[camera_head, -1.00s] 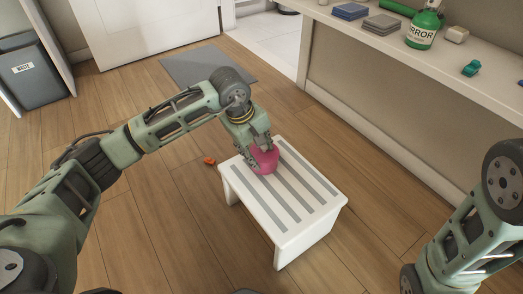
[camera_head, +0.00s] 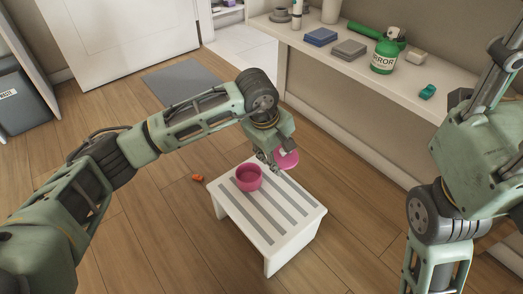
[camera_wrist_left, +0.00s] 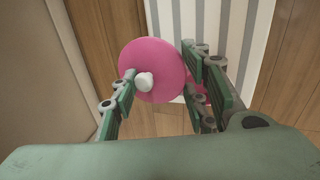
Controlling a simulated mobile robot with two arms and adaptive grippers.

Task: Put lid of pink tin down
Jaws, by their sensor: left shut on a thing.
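The pink tin (camera_head: 249,183) stands upright and open on the white striped step stool (camera_head: 290,236). Its round pink lid (camera_head: 288,160) is apart from it, to its right and above the stool's far edge. My left gripper (camera_head: 269,158) is shut on the lid. In the left wrist view the lid (camera_wrist_left: 160,60) is a pink disc with a white knob, between the fingers of my left gripper (camera_wrist_left: 162,92). A little of the tin shows there behind the right-hand finger. My right arm is at the right of the head view; its gripper is out of view.
A small orange object (camera_head: 198,178) lies on the floor left of the stool. The stool's front is clear.

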